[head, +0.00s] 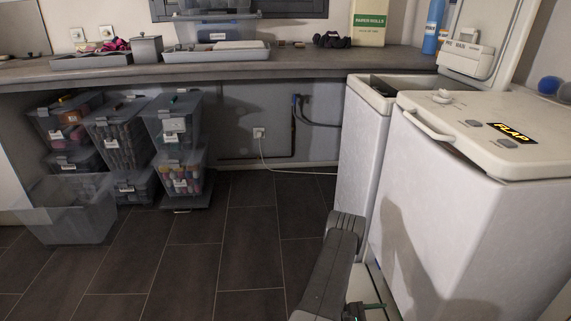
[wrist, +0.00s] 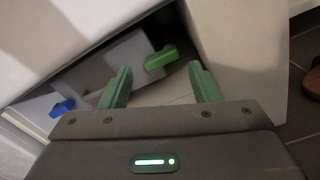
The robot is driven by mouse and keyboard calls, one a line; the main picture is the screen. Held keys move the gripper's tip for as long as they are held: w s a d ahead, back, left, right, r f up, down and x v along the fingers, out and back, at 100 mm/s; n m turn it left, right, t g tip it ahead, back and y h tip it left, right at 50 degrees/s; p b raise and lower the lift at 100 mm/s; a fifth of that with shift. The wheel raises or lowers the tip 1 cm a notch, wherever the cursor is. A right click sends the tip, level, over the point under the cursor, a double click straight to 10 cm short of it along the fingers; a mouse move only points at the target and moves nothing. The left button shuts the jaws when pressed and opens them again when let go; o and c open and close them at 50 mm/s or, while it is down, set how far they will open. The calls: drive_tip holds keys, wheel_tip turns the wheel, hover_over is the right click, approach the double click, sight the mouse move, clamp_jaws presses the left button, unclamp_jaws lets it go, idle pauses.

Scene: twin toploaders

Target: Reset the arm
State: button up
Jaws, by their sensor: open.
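My gripper (wrist: 162,88) shows in the wrist view with its two green fingers spread apart and nothing between them. Beyond the fingers is a grey surface with a green lever (wrist: 160,58) and a blue lever (wrist: 62,108), close to white panels. The green lever lies just ahead of the fingers, apart from them.
A front toploader (head: 470,230) with its lid closed and a FLAP label stands at right; a second toploader (head: 362,140) beside it has its lid (head: 490,45) raised. Clear bins (head: 115,135) and an empty tub (head: 65,212) stand under the counter (head: 300,60). The tiled floor (head: 235,240) is clear mid-view.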

drive_tip(key=shift+s+a+p, duration=0.2)
drive_tip(key=shift+a+p, duration=0.25)
drive_tip(key=shift+a, duration=1.55)
drive_tip(key=shift+s+a+p, duration=0.15)
drive_tip(key=shift+a+p, duration=0.3)
drive_tip(key=shift+a, duration=1.55)
